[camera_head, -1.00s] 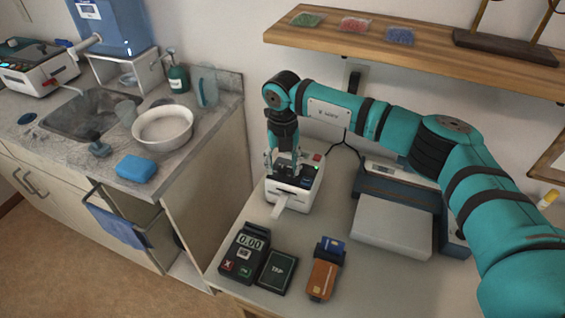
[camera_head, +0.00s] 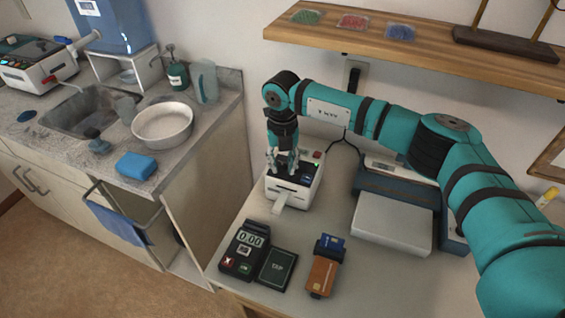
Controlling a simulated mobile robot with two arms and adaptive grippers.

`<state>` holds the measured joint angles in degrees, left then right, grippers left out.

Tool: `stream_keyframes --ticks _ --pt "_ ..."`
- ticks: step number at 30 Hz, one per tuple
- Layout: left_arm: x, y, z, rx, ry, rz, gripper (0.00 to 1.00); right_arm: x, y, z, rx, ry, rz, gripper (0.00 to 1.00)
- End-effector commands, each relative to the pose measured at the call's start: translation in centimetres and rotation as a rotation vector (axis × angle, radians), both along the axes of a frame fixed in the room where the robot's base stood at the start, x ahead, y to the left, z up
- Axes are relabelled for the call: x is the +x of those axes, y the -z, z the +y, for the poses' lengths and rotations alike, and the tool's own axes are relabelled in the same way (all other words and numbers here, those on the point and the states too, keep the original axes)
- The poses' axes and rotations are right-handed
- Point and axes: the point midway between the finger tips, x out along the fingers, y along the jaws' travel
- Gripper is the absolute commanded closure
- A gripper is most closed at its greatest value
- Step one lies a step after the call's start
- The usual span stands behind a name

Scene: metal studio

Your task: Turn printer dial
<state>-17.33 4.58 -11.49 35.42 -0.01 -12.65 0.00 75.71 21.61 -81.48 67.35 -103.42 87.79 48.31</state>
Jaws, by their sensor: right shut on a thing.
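The small white printer (camera_head: 307,197) with a dark top panel stands on the light table, a paper strip (camera_head: 283,200) hanging from its front. My right gripper (camera_head: 283,170) comes down from above onto the left part of the printer's top. Its fingers are shut at the panel, where the dial appears to be. The dial itself is hidden by the fingers. A red button and a small green light show at the printer's back right. My left gripper is not in view.
A card terminal (camera_head: 243,250), a black booklet (camera_head: 277,270) and an orange card reader (camera_head: 322,275) lie in front of the printer. A scale (camera_head: 393,222) stands to the right. A wooden shelf (camera_head: 420,60) runs above my arm. A sink counter is at the left.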

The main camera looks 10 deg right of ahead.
Motion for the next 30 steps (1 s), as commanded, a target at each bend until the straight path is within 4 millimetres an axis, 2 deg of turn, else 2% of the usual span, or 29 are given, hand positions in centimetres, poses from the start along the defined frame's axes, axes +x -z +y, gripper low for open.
stream_keyframes --ticks 11,30 --pt "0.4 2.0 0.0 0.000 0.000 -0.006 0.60 0.1 0.3 0.0 -0.001 -0.190 -0.003 1.00" --pt "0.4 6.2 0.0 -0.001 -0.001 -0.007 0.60 0.1 0.2 0.0 -0.001 -0.773 -0.003 1.00"
